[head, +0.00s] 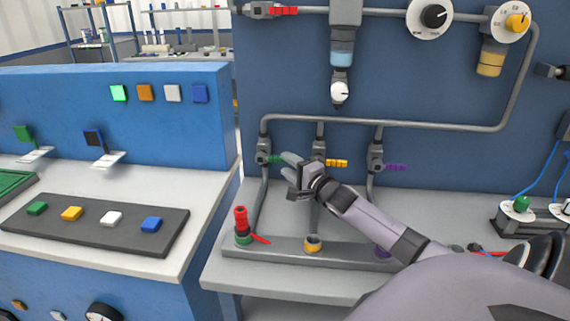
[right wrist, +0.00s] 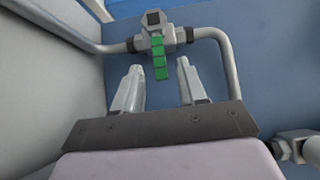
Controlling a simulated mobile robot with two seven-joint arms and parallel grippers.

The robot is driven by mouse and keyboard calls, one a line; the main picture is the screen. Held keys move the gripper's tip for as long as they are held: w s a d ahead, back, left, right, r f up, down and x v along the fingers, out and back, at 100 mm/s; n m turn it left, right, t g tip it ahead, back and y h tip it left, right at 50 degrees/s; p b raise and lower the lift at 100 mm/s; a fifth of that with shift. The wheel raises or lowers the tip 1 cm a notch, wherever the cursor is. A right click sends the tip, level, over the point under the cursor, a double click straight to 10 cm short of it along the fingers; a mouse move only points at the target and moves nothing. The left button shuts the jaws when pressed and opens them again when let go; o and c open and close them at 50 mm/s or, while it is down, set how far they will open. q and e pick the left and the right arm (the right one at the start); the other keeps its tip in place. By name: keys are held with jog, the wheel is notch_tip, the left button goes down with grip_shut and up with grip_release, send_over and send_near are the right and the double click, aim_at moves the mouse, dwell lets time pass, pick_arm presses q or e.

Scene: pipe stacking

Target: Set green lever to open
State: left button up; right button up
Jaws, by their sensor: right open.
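The green lever (head: 273,159) is on a grey valve in the leftmost of three vertical pipes on the blue panel. It sticks out to the right, across its pipe. In the right wrist view the green lever (right wrist: 159,58) hangs from the valve (right wrist: 157,38) toward the gap between my fingers. My right gripper (head: 289,164) is open and empty, just right of the lever's tip. The right wrist view shows the right gripper (right wrist: 160,78) with its fingers apart on either side of the lever's line; I cannot tell if they touch it. My left gripper is not in view.
Right of the green lever are a yellow lever (head: 337,163) and a purple lever (head: 396,167). A red-handled piece (head: 240,219) stands at the left of the grey base. A horizontal pipe (head: 400,124) runs above the valves. A button bench (head: 95,222) is at left.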

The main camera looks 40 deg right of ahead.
jog(key=shift+w+d, duration=0.15)
jog(key=shift+w, duration=0.9)
grip_shut()
